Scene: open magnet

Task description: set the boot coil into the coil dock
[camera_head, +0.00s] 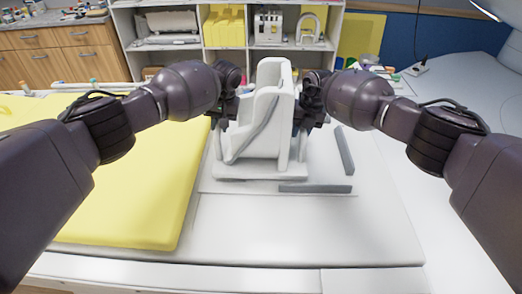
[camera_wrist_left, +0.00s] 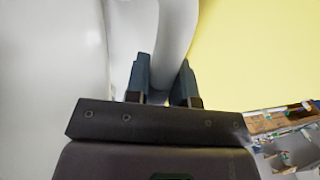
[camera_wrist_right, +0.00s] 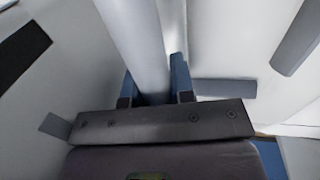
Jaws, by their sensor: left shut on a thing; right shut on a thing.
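The white boot coil (camera_head: 268,145) stands upright at the middle of the head view, with a tall back, a grey diagonal strip and a flat base. My left gripper (camera_head: 224,118) is shut on its left side bar, which shows between the fingers in the left wrist view (camera_wrist_left: 174,35). My right gripper (camera_head: 303,118) is shut on its right side bar, seen between the fingers in the right wrist view (camera_wrist_right: 138,40). The coil dock appears to be the pale plate (camera_head: 328,173) with grey rails (camera_head: 316,188), right of the coil. I cannot tell whether the base touches the surface.
A yellow pad (camera_head: 130,200) covers the table's left part. The white tabletop (camera_head: 300,228) is clear in front of the coil. Shelves (camera_head: 230,48) with items stand behind, and a small tray of items (camera_head: 385,78) lies at the back right.

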